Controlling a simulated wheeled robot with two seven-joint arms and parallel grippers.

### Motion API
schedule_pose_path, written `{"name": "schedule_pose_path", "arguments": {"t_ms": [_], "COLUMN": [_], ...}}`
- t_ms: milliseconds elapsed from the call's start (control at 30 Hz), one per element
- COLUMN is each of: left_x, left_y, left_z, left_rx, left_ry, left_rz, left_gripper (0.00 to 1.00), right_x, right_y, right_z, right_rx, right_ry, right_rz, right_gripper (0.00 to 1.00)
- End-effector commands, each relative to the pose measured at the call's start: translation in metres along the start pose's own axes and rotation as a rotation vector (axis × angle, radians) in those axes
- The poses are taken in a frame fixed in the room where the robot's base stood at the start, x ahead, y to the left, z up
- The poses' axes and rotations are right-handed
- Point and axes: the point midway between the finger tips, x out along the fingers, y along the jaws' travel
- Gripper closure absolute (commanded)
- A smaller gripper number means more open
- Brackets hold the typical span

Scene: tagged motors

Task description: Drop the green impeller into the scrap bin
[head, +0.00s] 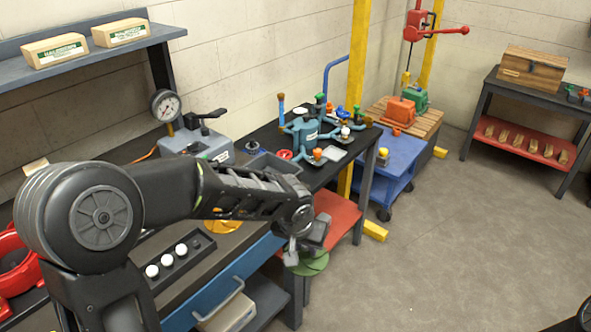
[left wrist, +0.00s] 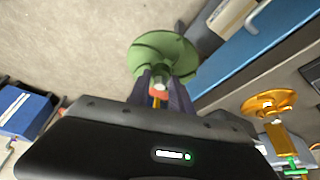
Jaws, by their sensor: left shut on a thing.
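The green impeller (head: 309,264) hangs in the air just in front of the workbench edge, beside the blue drawer. My left gripper (head: 298,246) is shut on it, with the arm reaching in from the left. In the left wrist view the impeller's round green disc (left wrist: 160,50) shows beyond the fingers, and the left gripper (left wrist: 161,92) closes around its hub. Bare floor lies behind it in that view. I cannot pick out a scrap bin for certain in either view. My right gripper does not show.
A side table (head: 520,110) is far right. The floor at right is clear.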

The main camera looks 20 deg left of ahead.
Motion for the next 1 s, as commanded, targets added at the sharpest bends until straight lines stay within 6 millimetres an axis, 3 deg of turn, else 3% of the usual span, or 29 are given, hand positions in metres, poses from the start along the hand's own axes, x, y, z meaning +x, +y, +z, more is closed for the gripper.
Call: {"name": "schedule_pose_path", "arguments": {"t_ms": [467, 633, 767, 1000], "left_x": [-0.002, -0.015, -0.033, -0.051], "left_y": [0.000, -0.011, -0.036, -0.110], "left_z": [-0.002, -0.013, -0.033, -0.062], "left_rx": [-0.001, -0.029, -0.095, -0.283], "left_ry": [0.003, 0.003, 0.006, 0.006], "left_rz": [0.000, -0.013, -0.043, -0.123], "left_gripper": [1.00, 1.00, 1.00, 1.00], "right_x": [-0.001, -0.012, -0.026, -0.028], "right_y": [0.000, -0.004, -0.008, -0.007], "right_z": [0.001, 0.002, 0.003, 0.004], "right_rx": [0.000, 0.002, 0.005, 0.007], "right_ry": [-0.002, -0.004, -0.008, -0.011], "right_rz": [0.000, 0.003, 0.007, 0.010], "right_gripper": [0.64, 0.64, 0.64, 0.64]}}
